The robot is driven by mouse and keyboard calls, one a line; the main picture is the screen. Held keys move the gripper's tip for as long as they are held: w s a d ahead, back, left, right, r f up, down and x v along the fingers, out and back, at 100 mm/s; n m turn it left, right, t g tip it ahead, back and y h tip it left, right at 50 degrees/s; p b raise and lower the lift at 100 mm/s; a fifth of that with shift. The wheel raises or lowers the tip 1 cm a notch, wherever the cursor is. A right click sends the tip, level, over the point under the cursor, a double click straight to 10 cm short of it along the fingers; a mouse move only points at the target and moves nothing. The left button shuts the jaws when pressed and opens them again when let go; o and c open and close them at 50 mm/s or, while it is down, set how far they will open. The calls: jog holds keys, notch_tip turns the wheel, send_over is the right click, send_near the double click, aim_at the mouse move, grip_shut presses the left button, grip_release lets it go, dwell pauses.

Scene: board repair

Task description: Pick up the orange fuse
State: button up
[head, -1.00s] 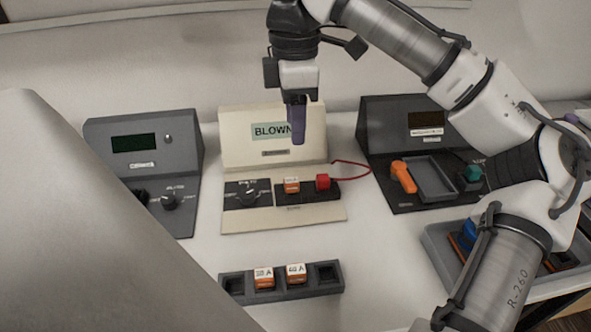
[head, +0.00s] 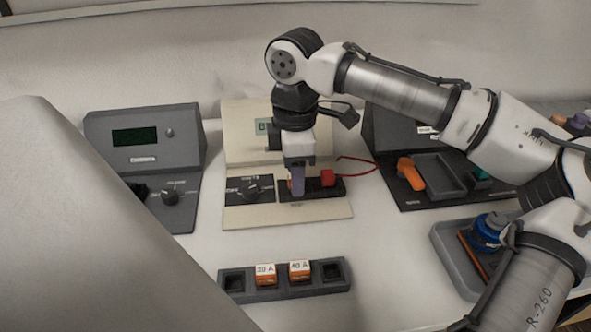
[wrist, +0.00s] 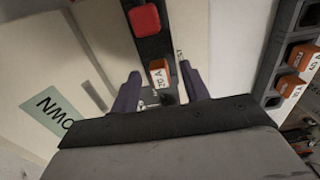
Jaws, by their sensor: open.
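The orange fuse with a white label sits in a black socket strip on the beige unit; in the wrist view the fuse (wrist: 158,78) shows between my fingers. My gripper (head: 298,182) is open, its purple fingers down at the strip, one on either side of the fuse. In the head view the fingers hide most of that fuse. I cannot tell whether they touch it. A red block (head: 327,177) sits on the same strip, just right of the gripper. Two more orange fuses, marked 30 A (head: 265,275) and 40 A (head: 300,271), sit in a dark rack (head: 284,292) in front.
A grey unit with a dial (head: 172,192) stands left. A dark unit at right holds an orange-handled item (head: 411,174) and a shallow tray. A grey tray (head: 447,252) with a blue object (head: 487,231) lies at front right. A red wire loops beside the strip.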

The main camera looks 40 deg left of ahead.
jog(key=shift+c, duration=0.4)
grip_shut()
jog(key=shift+r, duration=0.2)
notch_tip(320, 180, up, 20)
jog(key=p, duration=0.4)
jog(key=shift+f+p, duration=0.15)
jog(key=shift+p, duration=0.2)
jog(key=shift+f, duration=0.1)
